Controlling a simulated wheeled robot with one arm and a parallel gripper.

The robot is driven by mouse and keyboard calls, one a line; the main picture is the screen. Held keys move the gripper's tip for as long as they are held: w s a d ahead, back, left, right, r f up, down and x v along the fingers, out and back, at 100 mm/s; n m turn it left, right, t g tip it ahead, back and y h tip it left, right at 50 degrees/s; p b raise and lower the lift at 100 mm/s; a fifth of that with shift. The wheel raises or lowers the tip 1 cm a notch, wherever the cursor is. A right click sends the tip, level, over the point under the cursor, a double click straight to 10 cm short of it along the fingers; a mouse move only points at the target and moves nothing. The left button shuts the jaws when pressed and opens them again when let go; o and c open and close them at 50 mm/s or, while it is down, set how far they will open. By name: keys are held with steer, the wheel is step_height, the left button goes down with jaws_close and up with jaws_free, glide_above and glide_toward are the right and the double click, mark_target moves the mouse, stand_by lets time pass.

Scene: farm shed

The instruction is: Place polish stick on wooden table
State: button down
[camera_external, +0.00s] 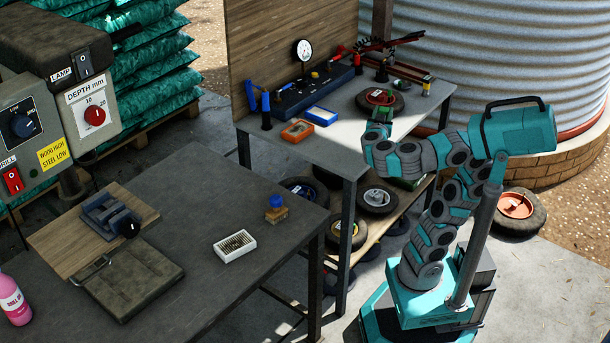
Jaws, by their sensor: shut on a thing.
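My arm reaches over the right end of the grey-topped workbench (345,140), which has a wooden back panel. My gripper (384,116) is at the bench's right side, near a small wheel with a red hub (379,96). It is shut on a small green piece (389,114), which looks like the polish stick. The fingers are small and partly hidden by my wrist, so the grip is hard to see. I cannot tell whether the piece touches the bench. A second dark-topped table (200,215) stands in the left foreground.
The bench holds an orange tray (297,131), a blue tray (321,115), a gauge (302,50) and red tools (390,42). Wheels lie on its lower shelf. A vise (108,215), white box (235,245) and blue-capped item (276,208) stand on the front table.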

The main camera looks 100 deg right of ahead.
steer(key=shift+s+d+f, duration=0.1)
steer(key=shift+s+d, duration=0.05)
steer(key=shift+d, duration=0.05)
steer(key=w+d+f, duration=0.2)
steer(key=w+d, duration=0.2)
steer(key=d, duration=0.2)
steer(key=w+d+f, duration=0.3)
steer(key=w+d, duration=0.1)
steer(key=d, duration=0.3)
steer(key=shift+b, duration=0.45)
steer(key=shift+w+d+f, duration=0.1)
steer(key=shift+f, duration=0.35)
steer(key=shift+f, duration=0.15)
steer(key=shift+c, duration=2)
jaws_free()
